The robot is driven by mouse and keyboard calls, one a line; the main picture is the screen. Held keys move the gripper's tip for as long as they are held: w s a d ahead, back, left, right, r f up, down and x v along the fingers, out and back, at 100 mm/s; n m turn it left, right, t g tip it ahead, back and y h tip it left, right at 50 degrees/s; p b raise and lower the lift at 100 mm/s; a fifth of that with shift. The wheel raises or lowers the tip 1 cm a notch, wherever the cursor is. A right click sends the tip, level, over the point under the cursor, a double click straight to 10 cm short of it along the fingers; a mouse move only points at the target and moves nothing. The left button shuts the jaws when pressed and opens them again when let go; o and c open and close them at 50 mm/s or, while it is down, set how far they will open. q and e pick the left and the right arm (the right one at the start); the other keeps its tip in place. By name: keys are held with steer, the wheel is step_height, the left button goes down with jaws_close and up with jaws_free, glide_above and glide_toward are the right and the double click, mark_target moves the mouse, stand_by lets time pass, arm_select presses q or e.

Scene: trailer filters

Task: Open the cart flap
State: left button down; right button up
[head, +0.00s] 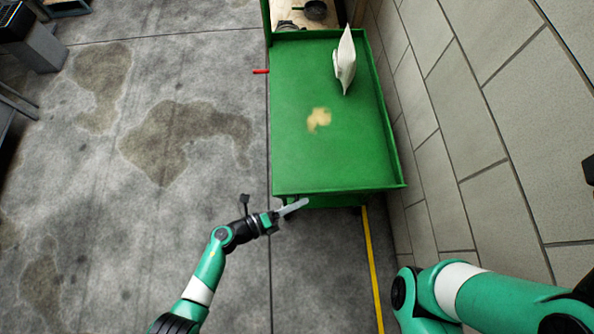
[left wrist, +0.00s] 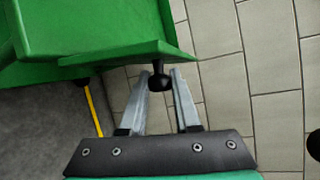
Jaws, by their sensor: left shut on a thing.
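The green cart (head: 300,150) stands at the centre of the head view, along the wall. Its front flap (head: 340,190) runs along the near edge and looks closed against the tray, though its face is mostly hidden from above. My left gripper (head: 303,203) is at the flap's lower left. In the left wrist view the fingers of my left gripper (left wrist: 167,85) are on a black knob (left wrist: 159,81) just below the edge of the green flap (left wrist: 125,52). The gripper is shut on the knob. My right gripper is out of view; only its arm shows.
A white filter-like piece (head: 345,60) stands on the cart bed. A red handle (head: 261,71) sticks out from the cart's left side. A tiled wall (head: 470,110) borders the cart on the right.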

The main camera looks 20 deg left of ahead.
arm_select(q)
steer(key=shift+s+d+f+m+t+h+b, duration=0.25)
steer(key=shift+s+f+m+t+b, duration=0.4)
steer(key=shift+m+b, duration=0.55)
steer(key=shift+s+d+f+m+t+h+b, duration=0.25)
steer(key=shift+s+f+m+t+b, duration=0.55)
steer(key=shift+b, duration=0.55)
steer(key=shift+w+r+g, duration=0.1)
steer(key=shift+w+g, duration=0.15)
steer(key=c, duration=0.6)
jaws_free()
